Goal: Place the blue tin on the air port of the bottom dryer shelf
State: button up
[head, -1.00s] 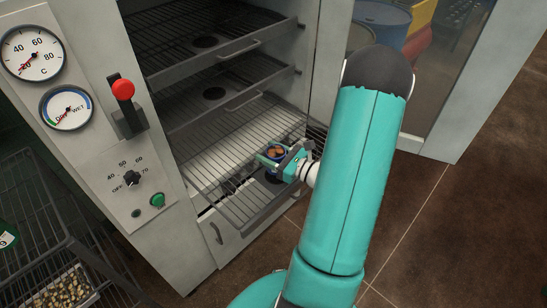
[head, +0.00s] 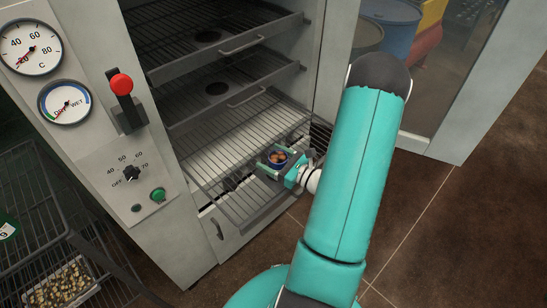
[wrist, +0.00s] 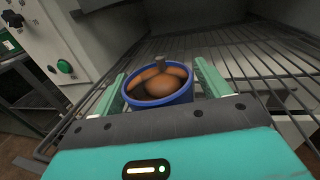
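The blue tin (head: 275,158), open-topped with brown and orange contents, is at the front right of the bottom dryer shelf (head: 232,148), a wire rack. In the wrist view the tin (wrist: 158,90) is upright between my fingers, with a gap at the right finger. My gripper (head: 279,163) is open around it. Whether the tin's base rests on the shelf is hard to tell. The bottom shelf's air port is not visible, apparently hidden by the tin and my gripper.
Two upper shelves with dark round ports (head: 217,89) and front handles are above. The grey control panel (head: 95,100) with gauges and a red lever is at left. A wire rack (head: 55,220) with a tray stands lower left. A clear door (head: 395,60) is at right.

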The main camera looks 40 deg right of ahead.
jog(key=shift+r, duration=0.2)
jog(key=v, duration=1.2)
